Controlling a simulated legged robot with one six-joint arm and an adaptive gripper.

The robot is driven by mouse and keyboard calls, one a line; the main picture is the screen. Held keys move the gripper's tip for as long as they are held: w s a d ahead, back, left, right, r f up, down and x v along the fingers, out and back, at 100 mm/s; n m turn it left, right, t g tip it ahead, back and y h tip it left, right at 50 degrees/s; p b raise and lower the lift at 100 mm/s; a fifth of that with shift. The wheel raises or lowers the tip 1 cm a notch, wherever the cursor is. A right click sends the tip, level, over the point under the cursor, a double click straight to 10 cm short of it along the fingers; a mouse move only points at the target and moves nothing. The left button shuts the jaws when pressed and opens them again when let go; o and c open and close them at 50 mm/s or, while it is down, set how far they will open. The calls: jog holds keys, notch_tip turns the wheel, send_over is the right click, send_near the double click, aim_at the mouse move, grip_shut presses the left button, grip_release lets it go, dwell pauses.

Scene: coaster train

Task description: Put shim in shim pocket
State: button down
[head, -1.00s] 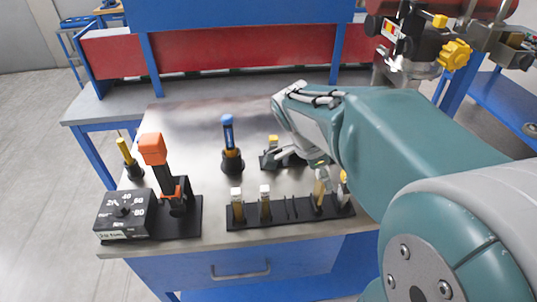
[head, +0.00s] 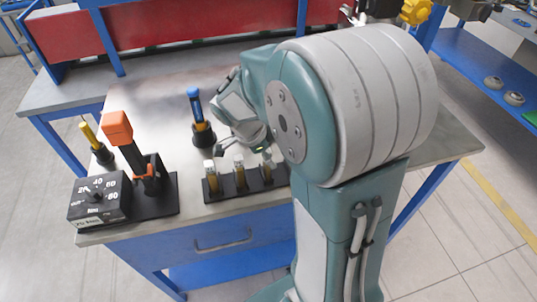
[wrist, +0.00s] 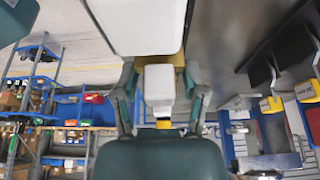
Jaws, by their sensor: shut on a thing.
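A shim (wrist: 160,85) with a white top and yellow body is between the two fingers of my gripper (wrist: 160,105) in the wrist view, and the gripper is shut on it. In the head view my gripper (head: 245,150) is low at the black slotted rack (head: 226,197). A pale-topped shim (head: 267,170) stands upright there, below the fingers; I cannot tell whether it is seated in a slot. Two more white-topped shims (head: 210,178) (head: 239,175) stand in the rack to its left. My arm hides the rack's right end.
A black dial box (head: 98,200) and an orange-topped tool (head: 118,130) stand at the table's left. A blue-handled driver (head: 196,110) and a yellow-handled driver (head: 92,138) stand in holders behind. A large white block (wrist: 140,20) fills the wrist view's top.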

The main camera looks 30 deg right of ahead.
jog(key=shift+f, duration=0.1)
jog(key=shift+c, duration=0.7)
grip_release()
jog(key=v, duration=1.2)
jog(key=s+a+r+n+t+y, duration=0.1)
jog(key=s+a+n+t+y, duration=0.1)
jog(key=s+n, duration=0.5)
jog(key=s+a+r+n+t+y, duration=0.1)
jog(key=s+a+n+t, duration=0.3)
jog(key=n, duration=1)
jog(key=shift+s+a+r+t+y, duration=0.15)
jog(key=shift+s+t+y, duration=0.4)
jog(key=shift+s, duration=0.9)
